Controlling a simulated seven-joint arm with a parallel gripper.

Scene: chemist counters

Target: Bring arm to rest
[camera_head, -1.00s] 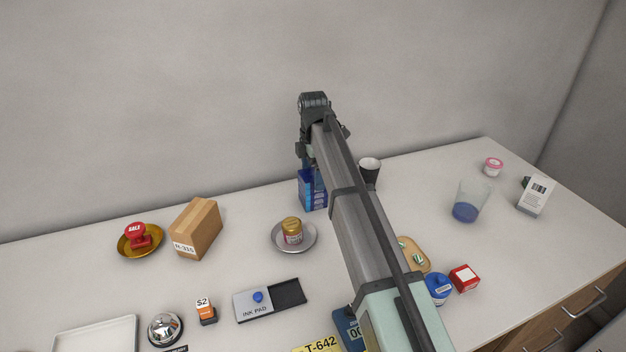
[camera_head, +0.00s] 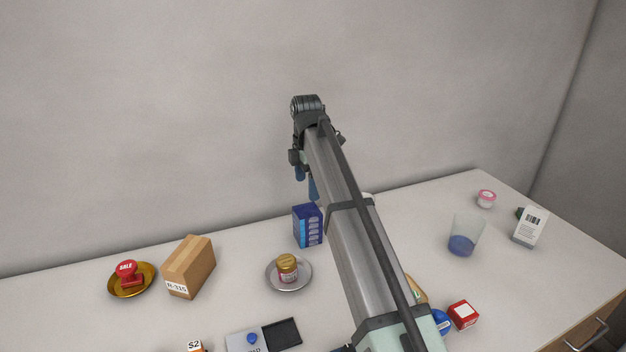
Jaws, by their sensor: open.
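My arm reaches from the lower right up over the counter. My gripper (camera_head: 306,184) hangs at its far end, pointing down, with blue fingertips showing beside the arm. It is open with nothing seen between the fingers, above a blue box (camera_head: 308,226) that stands at the back of the counter. The gripper is partly hidden by the arm and its wrist.
The counter (camera_head: 230,270) holds a carton (camera_head: 188,267), a red stamp (camera_head: 128,272) on a gold dish, a jar (camera_head: 287,268) on a silver dish, a glass (camera_head: 465,236) and a red box (camera_head: 463,315). A wall stands behind.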

